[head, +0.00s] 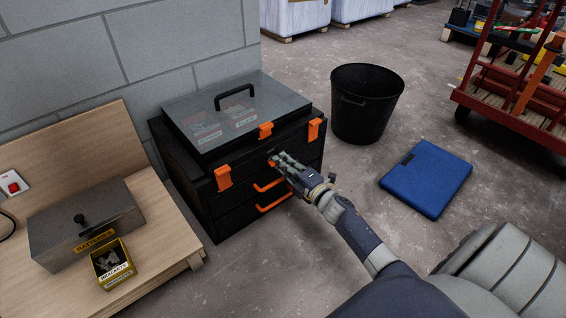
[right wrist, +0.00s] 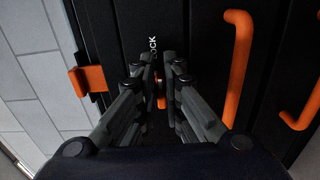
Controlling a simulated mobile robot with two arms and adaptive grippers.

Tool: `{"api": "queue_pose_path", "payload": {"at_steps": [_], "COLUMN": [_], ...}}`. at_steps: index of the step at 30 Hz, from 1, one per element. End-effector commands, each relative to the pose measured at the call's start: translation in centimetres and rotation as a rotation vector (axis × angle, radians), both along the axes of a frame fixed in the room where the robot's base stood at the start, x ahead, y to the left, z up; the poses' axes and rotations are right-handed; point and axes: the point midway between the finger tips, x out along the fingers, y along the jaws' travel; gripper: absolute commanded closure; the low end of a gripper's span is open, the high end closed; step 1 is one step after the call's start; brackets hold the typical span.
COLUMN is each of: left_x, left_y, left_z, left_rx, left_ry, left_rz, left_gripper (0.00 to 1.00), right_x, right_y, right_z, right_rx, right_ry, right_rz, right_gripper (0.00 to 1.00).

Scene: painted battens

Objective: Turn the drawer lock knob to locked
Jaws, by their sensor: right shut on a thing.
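The black tool chest (head: 215,212) with orange latches stands beside the workbench, its drawers closed. My right gripper (head: 275,160) reaches the chest's front from the right, at the upper drawer. In the right wrist view its two fingers (right wrist: 158,75) are closed around the small orange lock knob (right wrist: 161,102), which shows only in part between them. The knob's exact angle cannot be told. My left gripper is not in view.
Orange drawer handles (head: 274,202) stick out below the gripper. A black bin (head: 365,105) stands right of the chest and a blue case (head: 427,178) lies on the floor. The wooden bench (head: 160,230) at left holds a metal box (head: 85,225) and a yellow bin (head: 113,263).

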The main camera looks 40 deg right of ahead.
Motion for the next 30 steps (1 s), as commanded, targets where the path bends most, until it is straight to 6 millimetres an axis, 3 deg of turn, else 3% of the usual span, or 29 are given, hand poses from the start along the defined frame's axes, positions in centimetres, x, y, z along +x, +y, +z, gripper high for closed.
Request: {"api": "queue_pose_path", "payload": {"at_steps": [3,6,7,20,30], "left_x": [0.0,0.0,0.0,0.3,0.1], "left_y": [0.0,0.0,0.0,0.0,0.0], "left_z": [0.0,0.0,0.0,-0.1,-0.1], "left_rx": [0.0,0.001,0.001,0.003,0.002], "left_ry": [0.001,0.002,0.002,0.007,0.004], "left_rz": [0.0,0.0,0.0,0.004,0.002], "left_gripper": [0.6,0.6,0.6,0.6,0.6], "right_x": [0.0,0.0,0.0,-0.6,-6.4], "right_y": [-0.1,-0.1,-0.1,-0.1,-0.5], "right_z": [-0.1,-0.1,-0.1,-0.1,-0.2], "right_rx": [0.003,0.003,0.002,0.0,0.001], "right_ry": [0.002,0.002,0.002,0.001,0.005], "right_rz": [-0.003,-0.003,-0.003,-0.001,-0.002], "right_gripper": [1.0,0.74,0.72,0.72,0.72]}}
